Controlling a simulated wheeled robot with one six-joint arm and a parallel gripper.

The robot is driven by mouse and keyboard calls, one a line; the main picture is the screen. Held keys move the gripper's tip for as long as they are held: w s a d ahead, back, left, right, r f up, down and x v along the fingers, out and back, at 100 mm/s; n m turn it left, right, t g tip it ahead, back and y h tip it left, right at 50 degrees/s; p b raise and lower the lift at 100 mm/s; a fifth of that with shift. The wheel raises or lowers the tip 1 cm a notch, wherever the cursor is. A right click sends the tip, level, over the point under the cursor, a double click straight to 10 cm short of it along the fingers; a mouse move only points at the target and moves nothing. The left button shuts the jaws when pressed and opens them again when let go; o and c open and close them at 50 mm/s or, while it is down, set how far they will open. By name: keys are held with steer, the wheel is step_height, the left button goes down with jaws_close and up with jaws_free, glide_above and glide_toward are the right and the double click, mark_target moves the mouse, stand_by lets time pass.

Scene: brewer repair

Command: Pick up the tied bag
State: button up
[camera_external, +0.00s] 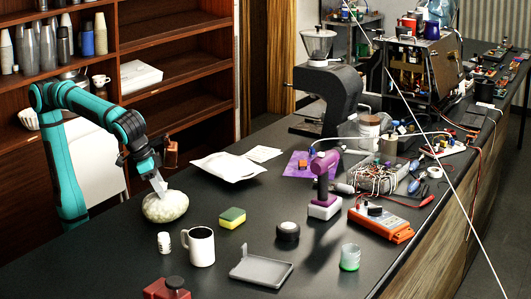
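The tied bag (165,207) is a clear, rounded bag full of pale pieces. It rests on the black counter at the left, with its pale gathered neck pointing up. My gripper (155,175) is directly above the bag, angled down, with its tip at the top of the neck. The fingers are small and dark here, and I cannot tell whether they are open or closed around the neck.
A small white bottle (164,242) and a white mug (199,247) stand just in front of the bag. A yellow-green sponge (232,218) lies to the right. Wooden shelves (178,68) rise beyond the arm.

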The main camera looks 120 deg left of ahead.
jaws_close()
steer(key=shift+r, duration=0.15)
